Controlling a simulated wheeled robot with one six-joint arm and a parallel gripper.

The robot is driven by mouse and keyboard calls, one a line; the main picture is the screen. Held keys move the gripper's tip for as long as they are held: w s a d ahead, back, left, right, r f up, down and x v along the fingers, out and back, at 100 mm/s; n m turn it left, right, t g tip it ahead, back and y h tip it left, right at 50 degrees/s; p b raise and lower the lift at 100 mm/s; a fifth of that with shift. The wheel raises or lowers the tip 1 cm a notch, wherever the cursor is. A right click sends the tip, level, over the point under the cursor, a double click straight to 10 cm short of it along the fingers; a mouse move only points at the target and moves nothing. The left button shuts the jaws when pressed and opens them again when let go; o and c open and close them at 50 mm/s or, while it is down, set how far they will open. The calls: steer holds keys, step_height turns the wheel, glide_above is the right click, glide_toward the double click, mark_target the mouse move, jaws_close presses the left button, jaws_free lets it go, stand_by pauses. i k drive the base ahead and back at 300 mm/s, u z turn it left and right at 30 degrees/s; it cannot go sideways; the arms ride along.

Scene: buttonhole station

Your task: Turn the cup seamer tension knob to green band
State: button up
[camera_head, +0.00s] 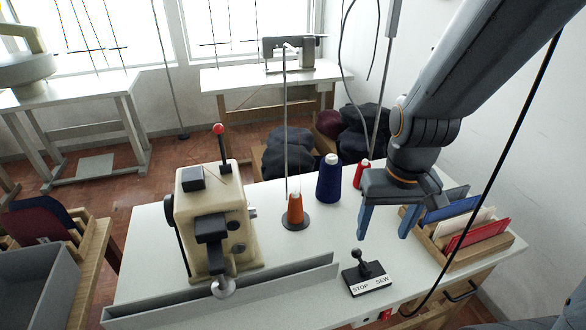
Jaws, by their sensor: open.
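A cream machine (190,235), which I take to be the cup seamer, stands on the white table at left of centre. A red-topped lever rises from it. Two small dark round parts show on its right face, and a round silver part (223,288) sits low at its front. I cannot tell which part is the tension knob, and no green band can be made out. My gripper (383,236) is open and empty, fingers down, above the right part of the table. It is well to the right of the machine and apart from it.
A STOP/SEW lever box (367,281) stands below my gripper. An orange cone (295,209) on a stand with a tall rod, a blue cone (329,180) and a red cone (361,174) stand behind. A wooden tray (489,249) holds coloured cards. A grey rail (290,287) runs along the front.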

mark_target(253, 212)
steer(key=k, duration=0.5)
steer(key=u, duration=3.05)
steer(key=k, duration=1.3)
steer(key=z, duration=1.5)
steer(key=i, duration=1)
